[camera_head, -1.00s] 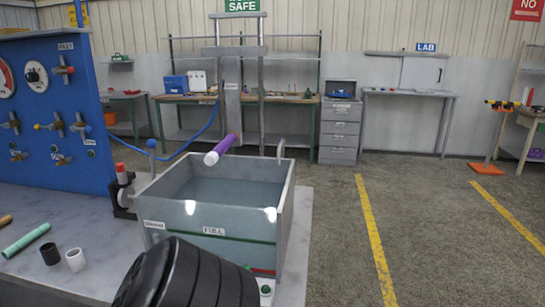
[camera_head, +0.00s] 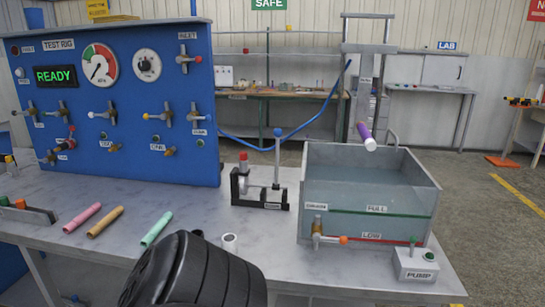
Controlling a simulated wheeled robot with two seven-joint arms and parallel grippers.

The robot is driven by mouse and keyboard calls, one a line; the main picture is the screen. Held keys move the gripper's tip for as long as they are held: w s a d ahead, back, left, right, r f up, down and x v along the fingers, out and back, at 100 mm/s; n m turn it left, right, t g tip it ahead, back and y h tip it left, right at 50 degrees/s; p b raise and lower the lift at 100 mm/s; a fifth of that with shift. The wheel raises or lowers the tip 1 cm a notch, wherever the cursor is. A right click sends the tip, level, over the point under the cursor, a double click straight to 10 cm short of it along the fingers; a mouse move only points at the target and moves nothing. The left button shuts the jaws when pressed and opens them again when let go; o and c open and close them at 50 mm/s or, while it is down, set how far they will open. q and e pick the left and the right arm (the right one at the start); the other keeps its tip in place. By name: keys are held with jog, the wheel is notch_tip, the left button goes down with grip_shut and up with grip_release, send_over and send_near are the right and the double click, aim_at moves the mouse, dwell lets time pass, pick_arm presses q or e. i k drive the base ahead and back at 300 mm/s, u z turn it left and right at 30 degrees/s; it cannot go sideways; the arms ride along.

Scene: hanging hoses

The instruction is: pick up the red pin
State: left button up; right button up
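A red-topped pin (camera_head: 243,168) with a pale lower part stands upright in a black holder (camera_head: 262,200) on the grey bench. It looks like the red pin, but its small size leaves this unsure. A tall rod with a blue ball top (camera_head: 277,150) stands in the same holder, to the right of the pin. Neither gripper shows in the camera_head view, so I cannot see what they hold.
A water tank (camera_head: 368,190) stands right of the holder, with a pump box (camera_head: 415,262) in front. The blue test rig panel (camera_head: 110,105) rises at the left. Pink (camera_head: 82,218), tan (camera_head: 105,221) and green (camera_head: 156,229) tubes and a white ring (camera_head: 229,242) lie on the bench.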

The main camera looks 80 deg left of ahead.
aim_at(243, 154)
jog(key=k, duration=0.3)
jog(key=u, duration=1.1)
